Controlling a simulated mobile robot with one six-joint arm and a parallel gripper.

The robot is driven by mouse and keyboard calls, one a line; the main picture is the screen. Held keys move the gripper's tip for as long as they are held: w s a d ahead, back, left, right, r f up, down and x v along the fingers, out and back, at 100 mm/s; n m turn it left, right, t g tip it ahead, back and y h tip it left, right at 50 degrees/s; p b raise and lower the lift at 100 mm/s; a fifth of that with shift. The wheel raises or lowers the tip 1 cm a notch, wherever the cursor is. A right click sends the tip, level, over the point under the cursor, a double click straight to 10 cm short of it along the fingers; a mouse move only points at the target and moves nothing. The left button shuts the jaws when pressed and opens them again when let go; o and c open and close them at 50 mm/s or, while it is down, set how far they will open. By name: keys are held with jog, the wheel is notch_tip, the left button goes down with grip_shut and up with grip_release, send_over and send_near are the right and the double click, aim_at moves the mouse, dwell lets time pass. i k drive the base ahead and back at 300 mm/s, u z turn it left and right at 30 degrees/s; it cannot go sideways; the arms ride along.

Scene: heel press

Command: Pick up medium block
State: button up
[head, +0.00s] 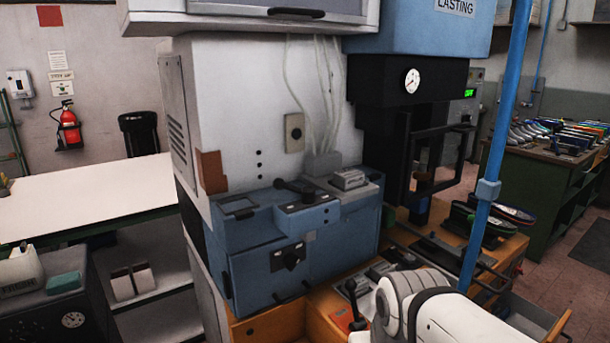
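I cannot tell for sure which thing is the medium block. Small grey metal blocks (380,270) sit on the wooden bench of the press, partly hidden behind my white arm. Another grey block-like piece (348,179) lies on top of the blue machine housing. My white arm reaches in from the bottom right, in front of the bench. My gripper does not show, so what it holds cannot be seen.
A blue upright pole (498,150) stands right of the press. A black lever (354,303) rises from the bench front. Dark shoes (480,222) rest at the bench's right. An open drawer (540,318) juts out lower right. A white table (90,197) at left is largely clear.

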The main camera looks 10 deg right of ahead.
aim_at(348, 178)
jog(key=k, duration=1.3)
jog(key=z, duration=0.6)
jog(key=i, duration=1.5)
jog(key=u, duration=0.35)
jog(key=i, duration=0.5)
jog(key=u, duration=0.6)
